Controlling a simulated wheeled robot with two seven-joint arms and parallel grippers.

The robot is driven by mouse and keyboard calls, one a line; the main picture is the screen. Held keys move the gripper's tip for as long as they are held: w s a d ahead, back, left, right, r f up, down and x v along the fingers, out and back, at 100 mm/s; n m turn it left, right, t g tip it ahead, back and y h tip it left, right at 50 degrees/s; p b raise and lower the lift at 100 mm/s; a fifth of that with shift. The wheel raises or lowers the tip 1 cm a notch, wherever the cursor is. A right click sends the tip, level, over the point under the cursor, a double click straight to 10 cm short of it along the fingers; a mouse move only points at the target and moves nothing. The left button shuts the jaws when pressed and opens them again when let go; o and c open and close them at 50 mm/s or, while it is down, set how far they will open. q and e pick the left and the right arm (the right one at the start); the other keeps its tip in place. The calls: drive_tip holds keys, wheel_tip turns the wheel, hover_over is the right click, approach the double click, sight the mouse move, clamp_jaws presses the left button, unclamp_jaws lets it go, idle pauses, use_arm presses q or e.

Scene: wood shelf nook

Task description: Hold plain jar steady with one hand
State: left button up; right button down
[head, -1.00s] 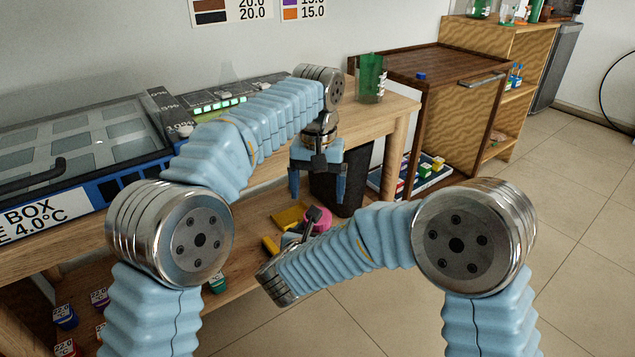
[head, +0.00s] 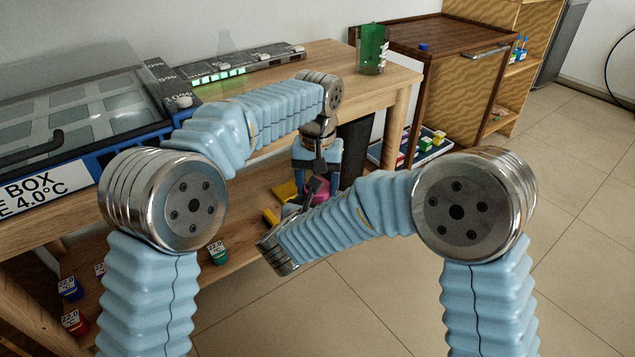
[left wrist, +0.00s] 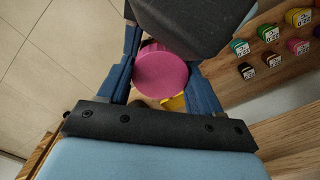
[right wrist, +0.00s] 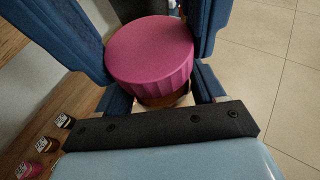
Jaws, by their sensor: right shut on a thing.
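The jar with a pink lid (head: 319,187) is low beside the bench, mostly hidden by my arms in the head view. In the right wrist view its ribbed pink lid (right wrist: 150,50) and a brownish body under it lie between the fingers of my right gripper (right wrist: 155,72), which is shut on it. My left gripper (head: 316,176) points down over the jar. In the left wrist view its blue fingers stand apart on either side of the lid (left wrist: 161,72); I cannot tell if they touch it. The jar's lower part is hidden.
Yellow items (head: 285,191) lie on the lower shelf close to the jar. Several small labelled vials (head: 218,252) stand along that shelf. A green glass container (head: 372,48) stands on the bench top. Open floor (head: 490,260) lies to the right.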

use_arm(q)
drive_tip(key=c, duration=0.5)
drive_tip(key=o, duration=1.2)
wheel_tip(320, 180, up, 12)
drive_tip(key=shift+w+f, duration=0.1)
